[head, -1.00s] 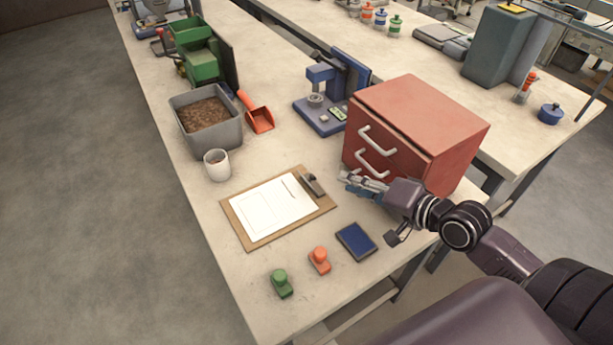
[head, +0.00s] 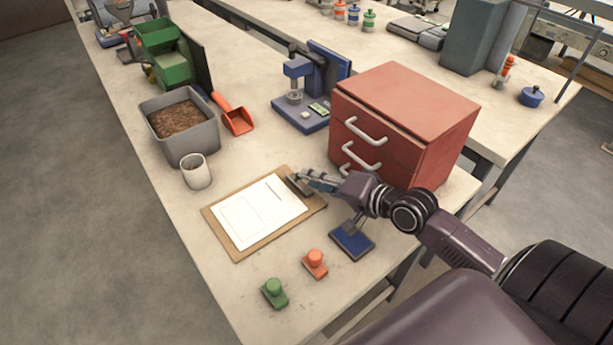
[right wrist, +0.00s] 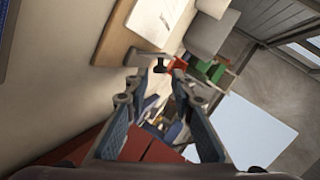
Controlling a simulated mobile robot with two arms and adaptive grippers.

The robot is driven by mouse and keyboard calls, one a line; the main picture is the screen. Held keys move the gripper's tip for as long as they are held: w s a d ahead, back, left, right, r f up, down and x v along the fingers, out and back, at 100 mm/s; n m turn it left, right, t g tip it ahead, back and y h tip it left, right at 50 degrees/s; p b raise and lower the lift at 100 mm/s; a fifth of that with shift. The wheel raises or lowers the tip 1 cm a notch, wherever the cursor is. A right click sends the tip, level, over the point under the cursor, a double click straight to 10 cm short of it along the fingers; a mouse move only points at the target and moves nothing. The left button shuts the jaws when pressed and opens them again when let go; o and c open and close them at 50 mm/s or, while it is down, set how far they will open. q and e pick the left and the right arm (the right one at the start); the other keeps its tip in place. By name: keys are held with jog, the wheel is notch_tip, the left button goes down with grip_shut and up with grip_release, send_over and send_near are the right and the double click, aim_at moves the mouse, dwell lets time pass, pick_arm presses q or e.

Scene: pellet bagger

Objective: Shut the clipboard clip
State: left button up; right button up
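A brown clipboard (head: 229,248) with white paper (head: 258,210) lies on the bench. Its dark metal clip (head: 297,184) is at the board's edge nearest the red drawer cabinet. My right gripper (head: 311,180) is at the clip, its fingertips partly hiding it, so I cannot tell the clip's exact angle or whether they touch. In the right wrist view the fingers (right wrist: 158,80) are apart with nothing held between them. A small dark part of the clip (right wrist: 159,65) shows just beyond the fingertips, beside the clipboard (right wrist: 112,40). My left gripper is not in view.
The red drawer cabinet (head: 405,115) stands close behind my right gripper. A blue pad (head: 352,242) lies under my forearm, near an orange stamp (head: 315,263) and a green stamp (head: 274,292). A white cup (head: 196,172) and grey bin (head: 187,145) are to the left.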

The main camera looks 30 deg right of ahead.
aim_at(297, 179)
jog(key=shift+x, duration=1.25)
